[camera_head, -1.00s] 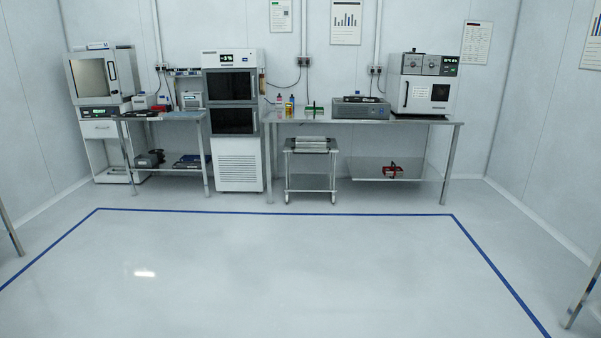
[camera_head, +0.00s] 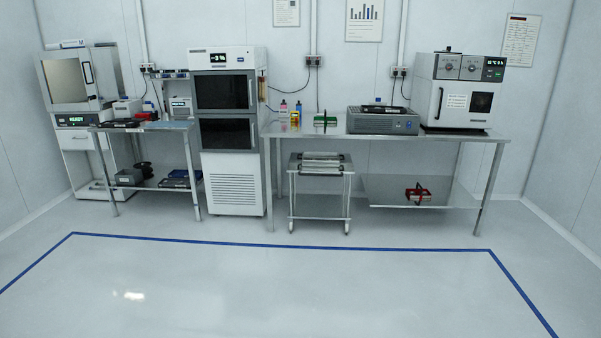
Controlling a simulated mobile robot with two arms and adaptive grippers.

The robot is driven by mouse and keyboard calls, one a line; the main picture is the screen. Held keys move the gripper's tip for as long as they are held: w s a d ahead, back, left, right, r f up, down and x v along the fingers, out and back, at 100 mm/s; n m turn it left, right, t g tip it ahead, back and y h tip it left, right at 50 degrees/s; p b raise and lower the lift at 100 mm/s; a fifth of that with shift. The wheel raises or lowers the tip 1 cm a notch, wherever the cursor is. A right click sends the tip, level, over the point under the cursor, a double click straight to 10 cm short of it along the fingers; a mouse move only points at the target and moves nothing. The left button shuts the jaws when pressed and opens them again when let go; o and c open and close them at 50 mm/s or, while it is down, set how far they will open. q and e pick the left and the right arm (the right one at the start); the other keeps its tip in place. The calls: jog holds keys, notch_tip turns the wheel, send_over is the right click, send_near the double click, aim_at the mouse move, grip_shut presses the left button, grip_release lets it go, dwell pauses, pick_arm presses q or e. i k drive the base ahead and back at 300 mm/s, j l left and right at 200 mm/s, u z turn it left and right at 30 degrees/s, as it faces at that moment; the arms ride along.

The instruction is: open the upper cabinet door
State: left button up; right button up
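A tall white cabinet unit (camera_head: 232,130) stands against the back wall, left of the middle in the head view. It has two dark glass doors stacked above a vented white panel. The upper cabinet door (camera_head: 222,91) looks shut, with a small lit display above it. The lower dark door (camera_head: 226,133) looks shut too. The unit is well ahead of me, across the floor. Neither of my grippers is in view.
A steel table (camera_head: 380,135) with several devices stands right of the cabinet, with a small wheeled cart (camera_head: 320,175) under it. A lower steel table (camera_head: 150,126) stands left. The floor (camera_head: 300,290) inside the blue line is clear.

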aim_at(223, 91)
jog(key=i+u, duration=0.1)
jog(key=i, duration=0.8)
jog(key=i+u, duration=0.15)
jog(key=i, duration=0.7)
jog(key=i+u, duration=0.25)
jog(key=i, duration=0.35)
jog(key=i+u, duration=0.3)
jog(key=i, duration=0.35)
jog(key=i+l+u, duration=0.25)
jog(key=i, duration=0.35)
